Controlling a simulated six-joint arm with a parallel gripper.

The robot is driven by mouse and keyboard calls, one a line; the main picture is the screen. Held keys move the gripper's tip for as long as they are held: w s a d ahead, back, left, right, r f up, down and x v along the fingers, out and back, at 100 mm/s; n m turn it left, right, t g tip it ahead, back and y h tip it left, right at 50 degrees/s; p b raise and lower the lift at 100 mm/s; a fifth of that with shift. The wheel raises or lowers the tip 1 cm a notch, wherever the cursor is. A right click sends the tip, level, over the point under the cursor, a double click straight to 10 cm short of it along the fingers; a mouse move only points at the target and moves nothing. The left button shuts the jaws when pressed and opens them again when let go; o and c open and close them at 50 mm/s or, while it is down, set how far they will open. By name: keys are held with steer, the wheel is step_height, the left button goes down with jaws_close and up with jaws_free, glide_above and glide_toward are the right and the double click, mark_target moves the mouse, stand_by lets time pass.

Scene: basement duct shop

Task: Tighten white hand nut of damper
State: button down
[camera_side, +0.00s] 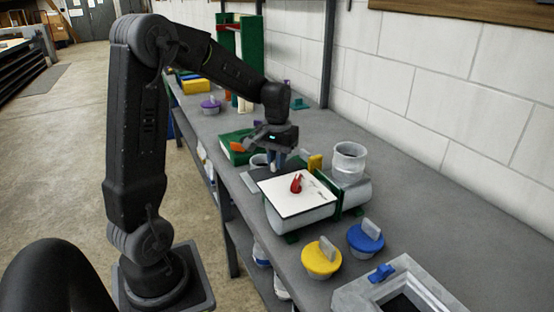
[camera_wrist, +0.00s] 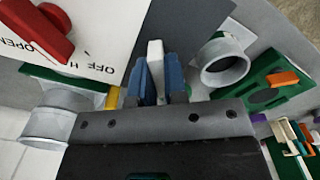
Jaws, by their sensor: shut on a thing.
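My gripper (camera_side: 276,160) is low at the far left edge of the damper's white plate. In the wrist view its two blue fingers (camera_wrist: 160,78) are shut on the white hand nut (camera_wrist: 155,55), one finger on each side of it. The nut's lower part is hidden between the fingers, and in the side view the gripper hides it. The damper's white plate (camera_side: 290,198) carries a red handle (camera_side: 296,184), which also shows in the wrist view (camera_wrist: 40,30) beside printed lettering.
A grey round duct collar (camera_side: 349,162) stands right of the plate. A yellow lid (camera_side: 321,259) and a blue lid (camera_side: 366,240) lie in front. A green tray (camera_wrist: 270,92) with an orange part and an open grey collar (camera_wrist: 222,62) are close to the gripper.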

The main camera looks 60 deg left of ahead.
steer(key=m, duration=0.7)
stand_by(0.7)
steer(key=c, duration=1.2)
jaws_free()
steer(key=shift+o, duration=0.2)
steer(key=shift+r, duration=0.1)
step_height(320, 180, up, 14)
steer(key=shift+f, duration=0.2)
steer(key=s+d+f+t, duration=0.2)
steer(key=s+d, duration=0.5)
steer(key=d, duration=0.3)
steer(key=s+d+f+t, duration=0.3)
steer(key=s+d, duration=0.4)
steer(key=d, duration=0.2)
steer(key=shift+d+t, duration=0.3)
steer(key=shift+d, duration=0.1)
